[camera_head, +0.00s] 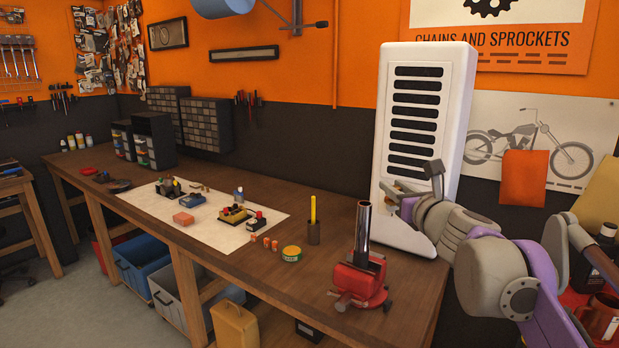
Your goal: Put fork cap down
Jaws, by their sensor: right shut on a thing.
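My right gripper (405,190) is raised over the right end of the workbench, in front of the white panel with dark slots. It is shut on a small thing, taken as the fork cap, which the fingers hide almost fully. Just left of and below the gripper, a shiny metal fork tube (363,230) stands upright in a red vise (360,283). The gripper is apart from the tube's open top. My left gripper is not in view.
The wooden workbench (190,243) carries a white mat (150,207) with several small parts. The tall white panel (455,100) stands close behind my gripper.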

